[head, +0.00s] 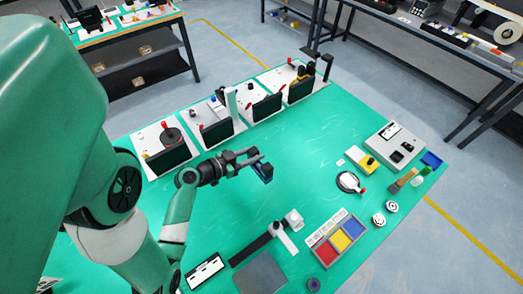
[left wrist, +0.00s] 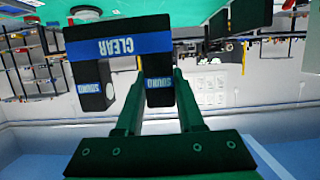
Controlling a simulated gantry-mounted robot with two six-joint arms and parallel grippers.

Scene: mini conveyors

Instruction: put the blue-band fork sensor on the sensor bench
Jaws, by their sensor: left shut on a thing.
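My left gripper (head: 260,162) is shut on the blue-band fork sensor (head: 265,175) and holds it above the middle of the green table. In the left wrist view the sensor (left wrist: 120,47) is a black fork shape with a blue band. The gripper's green fingers (left wrist: 158,92) close around one prong, and the other prong hangs free to the left. I cannot tell for sure which fixture is the sensor bench. My right gripper is not in view.
Several white stations with black panels (head: 217,132) line the table's back left edge. The green surface (head: 300,150) between is clear.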

